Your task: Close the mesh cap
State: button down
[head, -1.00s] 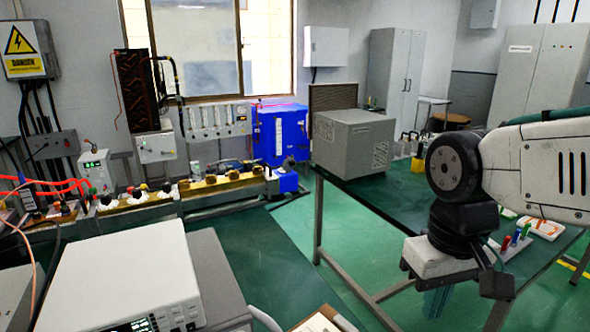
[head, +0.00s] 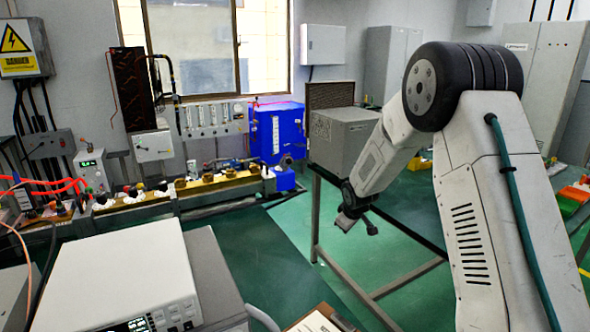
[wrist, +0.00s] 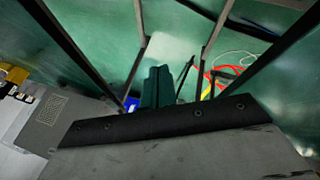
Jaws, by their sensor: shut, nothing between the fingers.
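I cannot make out a mesh cap in either view. A row of brass and white fittings (head: 190,187) runs along the bench under the window in the head view, but none shows clearly as the cap. My gripper (wrist: 157,84) shows in the wrist view as dark green fingers held together, with nothing between them. In the head view the end of my arm hangs in the middle of the picture, right of the fittings and apart from them.
A blue tank (head: 280,133) stands at the right end of the fittings. A grey box (head: 340,140) sits on a table behind my arm. A white instrument (head: 125,280) fills the lower left. Open green floor shows between the benches.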

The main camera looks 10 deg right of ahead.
jog(key=w+f+n+t, duration=0.3)
jog(key=w+f, duration=0.3)
jog(key=w, duration=0.3)
jog(key=n+t+y, duration=0.9)
jog(key=n+t, duration=0.2)
jog(key=n, duration=0.2)
send_near(291, 163)
jog(key=x, duration=0.6)
jog(key=shift+w+a, duration=0.2)
jog(key=shift+w, duration=0.2)
jog(key=shift+r, duration=0.1)
